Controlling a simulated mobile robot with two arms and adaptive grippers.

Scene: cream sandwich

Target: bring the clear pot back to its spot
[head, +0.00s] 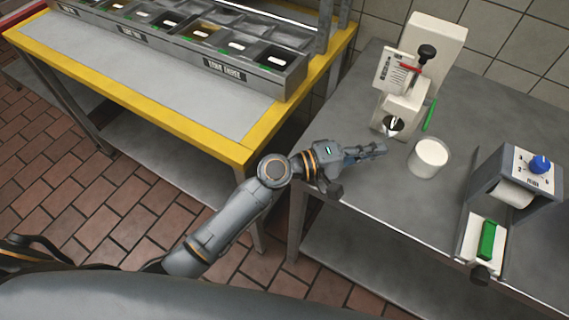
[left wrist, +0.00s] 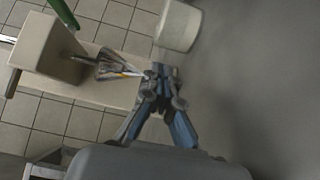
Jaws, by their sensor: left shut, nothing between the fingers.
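The clear pot (head: 429,157), filled with something white, stands upright on the grey metal counter, just right of the mixer's whisk. It also shows at the top of the left wrist view (left wrist: 178,25). My left gripper (head: 378,149) is shut and empty, a short gap to the left of the pot. In the left wrist view its fingertips (left wrist: 160,74) meet below the pot and beside the whisk (left wrist: 115,65). I cannot tell how far its fingertips are above the counter. My right gripper is not in view.
The white mixer (head: 425,60) with a green lever (head: 429,115) stands behind my gripper. A grey machine with a blue knob (head: 540,164) and a green block (head: 487,240) is at the right. A yellow-edged table (head: 170,95) with bins is left. The front counter is clear.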

